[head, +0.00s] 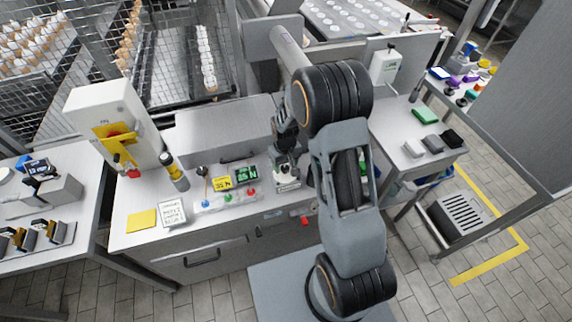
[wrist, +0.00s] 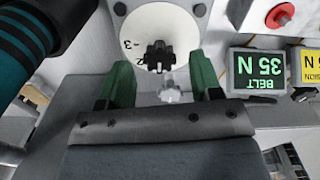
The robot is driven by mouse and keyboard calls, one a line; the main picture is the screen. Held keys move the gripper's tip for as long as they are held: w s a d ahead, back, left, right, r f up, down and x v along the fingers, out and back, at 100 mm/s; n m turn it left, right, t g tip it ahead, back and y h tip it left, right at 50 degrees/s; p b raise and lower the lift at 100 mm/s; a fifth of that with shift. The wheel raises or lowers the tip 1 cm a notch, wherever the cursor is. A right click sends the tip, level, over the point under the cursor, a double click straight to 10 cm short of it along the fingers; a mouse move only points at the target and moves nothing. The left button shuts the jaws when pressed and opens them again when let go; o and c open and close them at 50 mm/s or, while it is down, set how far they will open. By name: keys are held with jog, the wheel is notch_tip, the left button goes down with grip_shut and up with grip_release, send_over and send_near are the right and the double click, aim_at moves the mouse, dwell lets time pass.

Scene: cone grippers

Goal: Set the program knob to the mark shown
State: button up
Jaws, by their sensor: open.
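The black lobed knob (wrist: 158,57) sits on a round pale dial (wrist: 135,18) in the wrist view. The dial shows a "3" and part of a "2", both upside down; its other marks are cut off or hidden. My gripper (wrist: 163,78) is open, with its two green fingers on either side just below the knob and apart from it. In the head view my gripper (head: 287,165) is over the back of the bench, and my arm hides much around it. A white card (head: 172,213) with small writing lies at the front left; I cannot read it.
A grey star-shaped piece (wrist: 170,89) shows between my fingers. A green display (wrist: 257,72) reads "BELT 35 N", beside a red button (wrist: 279,15).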

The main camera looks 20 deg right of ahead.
jog(key=shift+f, duration=0.65)
jog(key=shift+d, duration=0.1)
jog(key=c, duration=0.9)
